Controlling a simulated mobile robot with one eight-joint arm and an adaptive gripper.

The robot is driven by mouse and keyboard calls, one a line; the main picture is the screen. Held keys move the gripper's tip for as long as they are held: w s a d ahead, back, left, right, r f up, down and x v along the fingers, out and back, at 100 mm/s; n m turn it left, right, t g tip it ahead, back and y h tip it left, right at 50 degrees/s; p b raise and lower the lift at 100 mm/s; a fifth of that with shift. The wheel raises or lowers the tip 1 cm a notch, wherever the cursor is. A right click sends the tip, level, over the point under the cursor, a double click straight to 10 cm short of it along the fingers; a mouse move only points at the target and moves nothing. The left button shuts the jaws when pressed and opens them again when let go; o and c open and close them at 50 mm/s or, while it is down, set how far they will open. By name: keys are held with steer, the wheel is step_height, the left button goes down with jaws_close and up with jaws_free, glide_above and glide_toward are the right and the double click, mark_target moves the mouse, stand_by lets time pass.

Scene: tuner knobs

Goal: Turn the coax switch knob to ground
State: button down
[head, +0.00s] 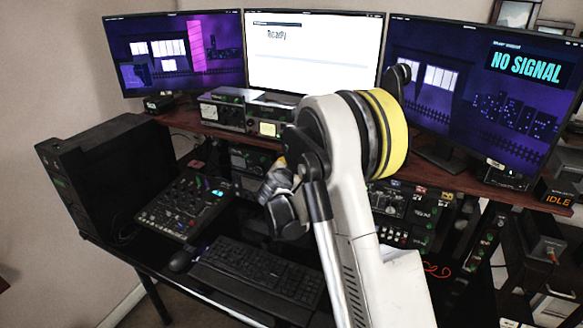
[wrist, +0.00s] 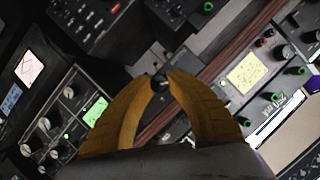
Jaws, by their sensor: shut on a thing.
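In the wrist view my gripper (wrist: 161,78) has its two tan fingers closed in on a small dark knob (wrist: 159,85), which I take to be the coax switch knob. The knob sits on a small dark box beside a brown wooden shelf edge. Its markings and pointer cannot be read, so its setting cannot be told. In the head view my gripper (head: 281,163) is at the shelf front, mostly behind my own arm, and the knob is hidden there.
The wooden shelf (head: 462,181) carries radio units, one with a yellow note (wrist: 247,73). Three monitors stand behind it. Below are a mixer (head: 185,205), a keyboard (head: 258,272) and a rack unit (head: 405,205). Equipment crowds close around my gripper.

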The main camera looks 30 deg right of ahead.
steer(key=n+g+h, duration=0.1)
steer(key=n+g, duration=0.1)
steer(key=n, duration=0.1)
stand_by(0.4)
steer(key=shift+n, duration=0.3)
steer(key=c, duration=1.2)
jaws_free()
steer(key=shift+a, duration=0.1)
steer(key=v, duration=1.2)
steer(key=shift+w+a, duration=0.1)
steer(key=shift+w, duration=0.05)
